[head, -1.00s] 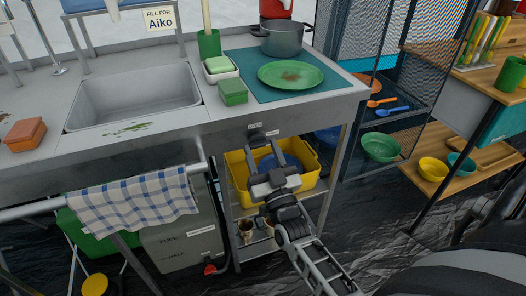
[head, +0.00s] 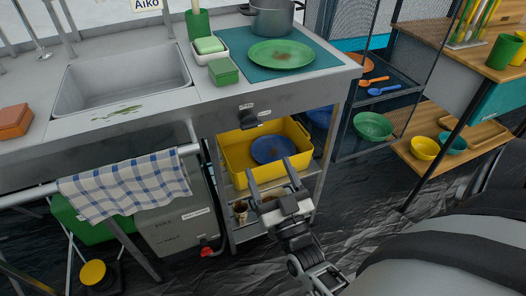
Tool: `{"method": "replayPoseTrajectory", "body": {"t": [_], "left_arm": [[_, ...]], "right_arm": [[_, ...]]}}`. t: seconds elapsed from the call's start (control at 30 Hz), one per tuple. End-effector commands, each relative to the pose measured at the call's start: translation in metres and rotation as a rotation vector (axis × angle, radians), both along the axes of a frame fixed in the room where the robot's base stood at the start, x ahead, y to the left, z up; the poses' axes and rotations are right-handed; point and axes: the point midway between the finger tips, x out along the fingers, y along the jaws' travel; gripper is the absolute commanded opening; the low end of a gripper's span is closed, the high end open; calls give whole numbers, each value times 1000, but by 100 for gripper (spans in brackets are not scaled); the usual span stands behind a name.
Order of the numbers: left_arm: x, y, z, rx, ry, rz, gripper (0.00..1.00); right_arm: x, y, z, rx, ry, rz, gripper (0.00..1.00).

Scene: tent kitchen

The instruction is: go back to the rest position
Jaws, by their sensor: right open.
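My right gripper (head: 272,186) is open and empty. It is in front of the shelf under the counter, just below the yellow bin (head: 236,160) in the picture, with its two fingers spread and pointing up and away. A blue plate (head: 272,149) lies in the yellow bin. The arm behind the gripper comes in from the bottom, right of the middle. My left gripper does not show.
The counter (head: 150,108) with a sink (head: 125,78) stands ahead. A stained green plate (head: 282,54) lies on a teal mat (head: 237,69). A checked towel (head: 125,187) hangs from the front rail. Mesh shelves with a green bowl (head: 373,126) stand at right.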

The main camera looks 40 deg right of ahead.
Motion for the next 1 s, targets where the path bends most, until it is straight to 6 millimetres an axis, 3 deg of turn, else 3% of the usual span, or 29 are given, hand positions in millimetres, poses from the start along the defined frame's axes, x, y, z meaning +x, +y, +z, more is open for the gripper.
{"method": "replayPoseTrajectory", "body": {"t": [0.2,0.77,0.87,1.0], "left_arm": [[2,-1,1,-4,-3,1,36],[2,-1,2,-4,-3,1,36],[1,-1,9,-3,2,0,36],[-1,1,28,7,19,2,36]], "right_arm": [[-15,4,-6,0,-1,0,71],[-15,4,-5,1,2,2,71],[-12,11,1,8,50,41,71],[-7,43,14,37,253,183,71]]}}
